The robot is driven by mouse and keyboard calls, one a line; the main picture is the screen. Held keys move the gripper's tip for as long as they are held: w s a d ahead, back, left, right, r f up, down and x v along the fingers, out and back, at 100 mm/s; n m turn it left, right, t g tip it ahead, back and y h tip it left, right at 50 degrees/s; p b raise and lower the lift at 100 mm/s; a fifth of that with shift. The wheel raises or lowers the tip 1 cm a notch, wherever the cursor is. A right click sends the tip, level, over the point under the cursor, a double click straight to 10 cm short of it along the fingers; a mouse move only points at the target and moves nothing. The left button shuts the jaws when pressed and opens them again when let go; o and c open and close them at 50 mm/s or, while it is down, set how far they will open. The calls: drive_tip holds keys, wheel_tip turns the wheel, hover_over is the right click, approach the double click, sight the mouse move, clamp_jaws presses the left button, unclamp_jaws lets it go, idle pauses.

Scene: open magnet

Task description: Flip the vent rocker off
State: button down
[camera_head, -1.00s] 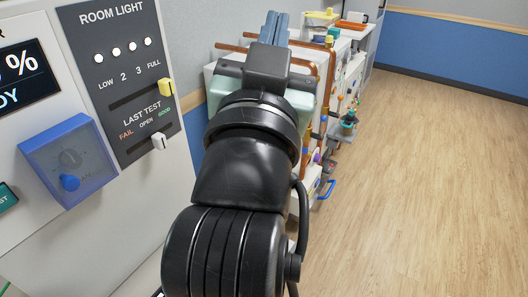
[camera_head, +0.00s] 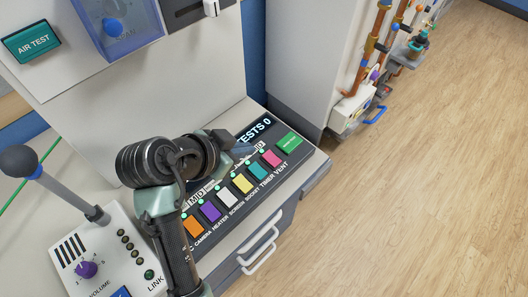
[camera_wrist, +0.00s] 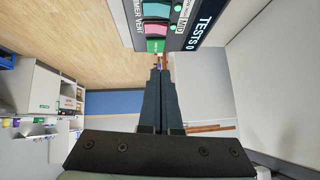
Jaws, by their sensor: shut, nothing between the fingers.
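The vent rocker is the pink switch (camera_head: 271,158) at the far right end of a row of coloured rockers, above the word VENT. A small green light shows beside it. It also shows at the top of the wrist view as a pink rocker (camera_wrist: 156,31). My gripper (camera_head: 246,149) is shut and empty, just left of the pink rocker in the head view; how high it is above the panel is unclear. In the wrist view my closed fingertips (camera_wrist: 160,72) point toward the green button end of the panel, apart from the pink rocker.
The dark switch panel (camera_head: 225,238) also holds teal, yellow, white, purple and orange rockers and a green button (camera_head: 290,143). A grey lever (camera_head: 65,188) and purple volume knob (camera_head: 86,269) stand at left. A wall console is behind. Floor at right is clear.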

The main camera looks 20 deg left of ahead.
hover_over(268, 155)
drive_tip(key=s, duration=0.2)
wheel_tip(268, 155, down, 7)
drive_tip(key=shift+s+d+r+b, duration=0.1)
drive_tip(key=shift+s+r+b, duration=0.05)
drive_tip(key=shift+b, duration=0.2)
wheel_tip(268, 155, down, 3)
drive_tip(key=shift+f, duration=0.2)
drive_tip(key=shift+w+a+f, duration=0.2)
drive_tip(key=shift+f, duration=0.2)
drive_tip(key=shift+a+f+b, duration=0.15)
drive_tip(key=shift+f+b, duration=0.35)
drive_tip(key=shift+b, duration=0.05)
drive_tip(key=shift+r, duration=0.25)
